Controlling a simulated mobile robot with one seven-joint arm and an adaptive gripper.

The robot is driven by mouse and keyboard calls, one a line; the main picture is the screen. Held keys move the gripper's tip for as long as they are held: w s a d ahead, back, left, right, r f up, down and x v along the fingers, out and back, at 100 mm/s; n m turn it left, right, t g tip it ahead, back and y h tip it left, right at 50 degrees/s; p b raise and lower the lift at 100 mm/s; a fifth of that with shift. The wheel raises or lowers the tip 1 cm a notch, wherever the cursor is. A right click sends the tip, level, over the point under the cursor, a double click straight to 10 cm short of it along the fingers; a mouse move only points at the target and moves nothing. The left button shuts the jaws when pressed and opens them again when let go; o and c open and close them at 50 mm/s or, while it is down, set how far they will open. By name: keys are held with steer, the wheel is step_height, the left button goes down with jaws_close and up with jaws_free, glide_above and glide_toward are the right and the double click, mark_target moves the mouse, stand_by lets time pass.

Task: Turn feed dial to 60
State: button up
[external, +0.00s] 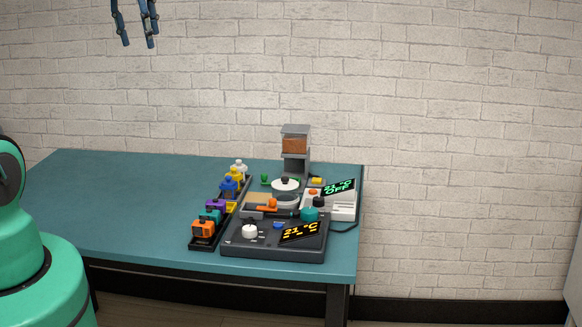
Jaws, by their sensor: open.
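My gripper (137,42) hangs high at the upper left in front of the brick wall, open and empty, well away from the table. A white round dial (249,231) sits on the dark control panel (236,246) at the front of the table. The scale and setting of the dial are too small to read, and I cannot tell for sure that it is the feed dial.
A dark rack (206,243) of several coloured blocks stands left of the panel. Behind are a grey hopper tower (295,150), a white-lidded pot (285,184) and a white unit (344,210) whose green display reads "21 °C OFF". The left of the teal table (110,195) is clear.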

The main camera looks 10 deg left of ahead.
steer(key=w+d+f+n+g, duration=0.1)
steer(key=w+d+f, duration=0.4)
steer(key=w+d, duration=0.35)
steer(key=n+g+y, duration=0.1)
steer(key=n+g, duration=0.2)
glide_above(310, 210)
steer(key=d, duration=0.1)
step_height(310, 210, down, 29)
steer(key=shift+w+f, duration=0.15)
steer(key=shift+w, duration=0.15)
steer(key=shift+f, duration=0.15)
steer(key=f, duration=0.4)
steer(key=f+b, duration=0.1)
steer(key=f, duration=0.4)
steer(key=f+b, duration=0.1)
steer(key=f, duration=0.3)
steer(key=shift+s+a+f, duration=0.2)
steer(key=shift+s+a, duration=0.05)
steer(key=shift+a, duration=0.15)
steer(key=c, duration=1.1)
